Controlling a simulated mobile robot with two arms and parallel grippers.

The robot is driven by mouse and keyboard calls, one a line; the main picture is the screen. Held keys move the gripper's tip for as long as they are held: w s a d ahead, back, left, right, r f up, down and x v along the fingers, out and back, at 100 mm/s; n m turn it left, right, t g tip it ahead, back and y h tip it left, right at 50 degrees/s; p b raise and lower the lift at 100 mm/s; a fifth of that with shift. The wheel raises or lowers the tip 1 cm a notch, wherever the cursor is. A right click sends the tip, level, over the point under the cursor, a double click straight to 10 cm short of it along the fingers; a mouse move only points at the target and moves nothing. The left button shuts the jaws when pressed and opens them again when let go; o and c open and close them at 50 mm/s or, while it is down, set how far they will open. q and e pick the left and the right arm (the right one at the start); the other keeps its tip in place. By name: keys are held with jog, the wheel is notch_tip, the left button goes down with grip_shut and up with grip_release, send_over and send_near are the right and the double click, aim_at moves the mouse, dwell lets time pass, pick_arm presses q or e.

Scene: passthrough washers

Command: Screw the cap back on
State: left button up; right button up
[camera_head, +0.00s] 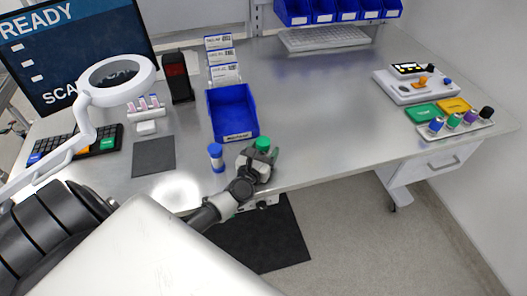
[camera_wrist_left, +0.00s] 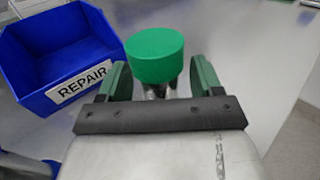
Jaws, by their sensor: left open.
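A round green cap (camera_head: 263,143) is at the front edge of the table; in the left wrist view the cap (camera_wrist_left: 154,56) sits atop a shiny, silvery body (camera_wrist_left: 155,91). My left gripper (camera_head: 260,160) is at this green-capped piece. In the left wrist view its two green fingers (camera_wrist_left: 161,80) stand apart, one on each side of the piece, with gaps visible. The lower part of the piece is hidden behind the gripper. I cannot tell whether the cap is fully seated. My right gripper is not in view.
A blue bin (camera_head: 231,112), labelled REPAIR in the left wrist view (camera_wrist_left: 62,62), stands just behind. A blue-capped vial (camera_head: 216,158) stands left of my gripper. Capped vials in a tray (camera_head: 463,127) are at the far right. The table middle is clear.

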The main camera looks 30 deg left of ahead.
aim_at(265, 143)
pick_arm(q)
jog(key=shift+s, duration=0.1)
jog(key=shift+c, duration=0.4)
jog(key=c, duration=1)
jog(key=shift+r+p, duration=0.3)
jog(key=shift+r, duration=0.25)
jog(key=r+p, duration=0.1)
jog(key=r, duration=0.1)
jog(key=d+r+p, duration=0.1)
jog(key=r, duration=0.1)
jog(key=shift+s, duration=0.2)
jog(key=s+d+r+p, duration=0.3)
jog(key=s+d+r, duration=0.2)
jog(key=d, duration=0.4)
jog(key=shift+s+r+p, duration=0.15)
jog(key=shift+r+p, duration=0.25)
jog(key=shift+r, duration=0.05)
jog(key=shift+d, duration=0.1)
